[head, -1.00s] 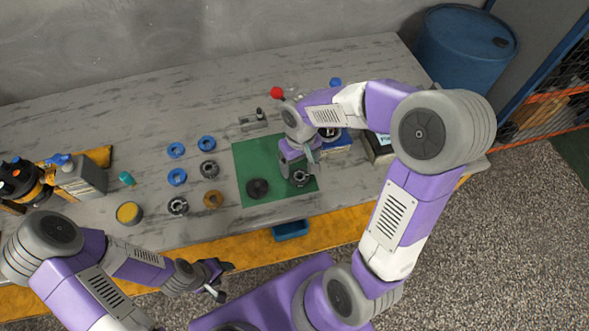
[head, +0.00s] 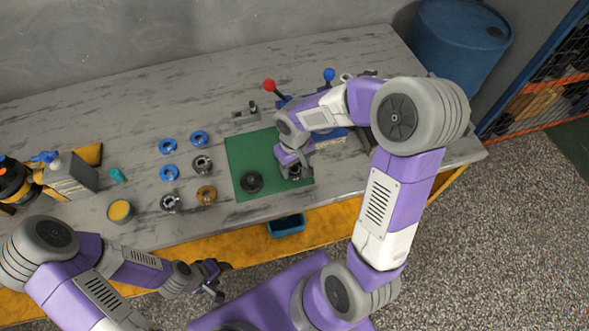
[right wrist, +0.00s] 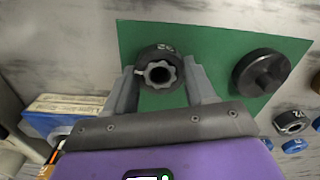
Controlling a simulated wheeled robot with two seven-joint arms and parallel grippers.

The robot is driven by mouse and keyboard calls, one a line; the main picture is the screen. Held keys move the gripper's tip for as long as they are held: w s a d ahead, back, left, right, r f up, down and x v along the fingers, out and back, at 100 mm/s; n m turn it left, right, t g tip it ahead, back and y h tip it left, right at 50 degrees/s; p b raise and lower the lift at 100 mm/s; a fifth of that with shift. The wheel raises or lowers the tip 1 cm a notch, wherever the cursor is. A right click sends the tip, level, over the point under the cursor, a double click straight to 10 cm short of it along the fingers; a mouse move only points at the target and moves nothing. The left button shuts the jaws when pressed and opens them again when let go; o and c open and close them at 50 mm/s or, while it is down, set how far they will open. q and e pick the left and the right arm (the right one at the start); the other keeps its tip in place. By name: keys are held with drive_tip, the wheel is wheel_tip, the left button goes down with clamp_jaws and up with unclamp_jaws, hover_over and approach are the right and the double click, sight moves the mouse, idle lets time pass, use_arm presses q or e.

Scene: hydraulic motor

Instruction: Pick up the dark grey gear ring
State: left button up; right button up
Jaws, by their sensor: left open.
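The dark grey gear ring (right wrist: 160,66), with a toothed opening, sits on the green mat (head: 238,150). In the right wrist view it lies between the two fingers of my right gripper (right wrist: 161,78), which are apart on either side of it with small gaps showing. In the head view my right gripper (head: 294,168) is low over the mat and partly hides the ring. My left gripper (head: 214,279) is open and empty, off the table's front edge. A black round part with a raised knob (head: 252,181) sits on the mat beside the ring; it also shows in the right wrist view (right wrist: 262,72).
Several blue, grey and bronze rings (head: 206,194) lie left of the mat. A yellow-topped tin (head: 120,211) stands at the front left. A blue bin (head: 286,225) is at the table's front edge. Levers with red (head: 268,85) and blue knobs stand behind the mat.

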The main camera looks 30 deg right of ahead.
drive_tip(key=c, duration=0.6)
wheel_tip(320, 180, up, 10)
drive_tip(key=p, duration=0.3)
drive_tip(key=shift+r+p, duration=0.15)
drive_tip(key=shift+p, duration=0.2)
drive_tip(key=shift+r+p, duration=0.6)
drive_tip(key=shift+r, duration=0.1)
